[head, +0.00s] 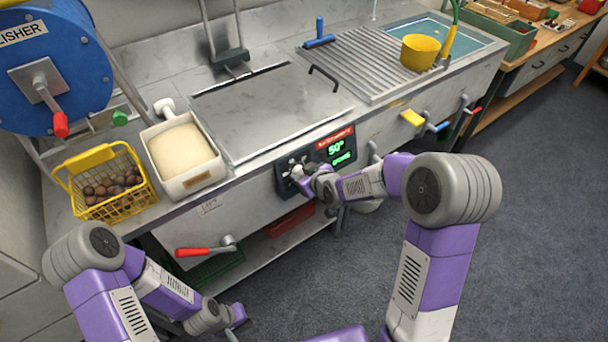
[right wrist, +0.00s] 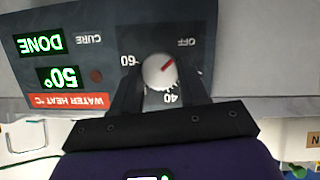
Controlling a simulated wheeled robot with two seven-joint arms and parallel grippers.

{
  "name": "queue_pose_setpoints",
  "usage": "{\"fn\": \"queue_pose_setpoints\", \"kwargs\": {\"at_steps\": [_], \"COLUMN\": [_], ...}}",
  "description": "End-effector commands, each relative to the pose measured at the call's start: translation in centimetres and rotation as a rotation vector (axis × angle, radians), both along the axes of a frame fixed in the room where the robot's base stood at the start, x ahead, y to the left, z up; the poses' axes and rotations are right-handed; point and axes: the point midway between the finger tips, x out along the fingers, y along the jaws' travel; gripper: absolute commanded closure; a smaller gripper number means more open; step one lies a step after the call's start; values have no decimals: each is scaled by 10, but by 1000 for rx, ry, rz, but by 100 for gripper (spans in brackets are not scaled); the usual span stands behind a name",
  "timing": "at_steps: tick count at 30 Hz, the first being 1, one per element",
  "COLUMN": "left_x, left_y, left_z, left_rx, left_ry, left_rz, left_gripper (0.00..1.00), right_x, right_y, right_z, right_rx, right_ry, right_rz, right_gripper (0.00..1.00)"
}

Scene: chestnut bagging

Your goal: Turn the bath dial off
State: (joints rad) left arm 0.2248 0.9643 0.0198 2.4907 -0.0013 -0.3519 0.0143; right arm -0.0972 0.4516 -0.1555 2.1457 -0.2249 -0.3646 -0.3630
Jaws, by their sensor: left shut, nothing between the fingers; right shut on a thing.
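The bath dial is a round white knob (right wrist: 158,72) with a red pointer mark, on a dark panel (head: 284,178) on the front of the steel counter. The right wrist view shows the panel upside down. There the red mark points up and right, roughly toward the OFF label (right wrist: 187,42); "60" is to the left and "40" below. My right gripper (right wrist: 160,84) is shut on the dial, one dark finger on each side; the head view shows it at the panel (head: 299,174). My left gripper (head: 238,314) is low in front of the counter, shut and empty.
The display (head: 340,150) reads 50° and DONE. A red-handled lever (head: 200,252) sticks out at the lower left of the counter front. A yellow basket of chestnuts (head: 105,186) and a white tub (head: 182,155) stand on top. Coloured taps (head: 412,117) project farther right.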

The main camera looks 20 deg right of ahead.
Motion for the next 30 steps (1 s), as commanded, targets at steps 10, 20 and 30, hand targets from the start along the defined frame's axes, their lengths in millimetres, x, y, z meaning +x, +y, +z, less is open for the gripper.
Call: {"fn": "queue_pose_setpoints", "kwargs": {"at_steps": [10,20,30], "left_x": [0,0,0], "left_y": [0,0,0], "left_z": [0,0,0], "left_rx": [0,0,0], "left_ry": [0,0,0], "left_rz": [0,0,0], "left_gripper": [100,100,100], "right_x": [0,0,0], "right_y": [0,0,0], "right_z": [0,-1,-1], "right_rx": [-38,-39,-38], "right_ry": [-14,-13,-14], "right_rz": [12,13,13], "right_gripper": [87,49,31]}}
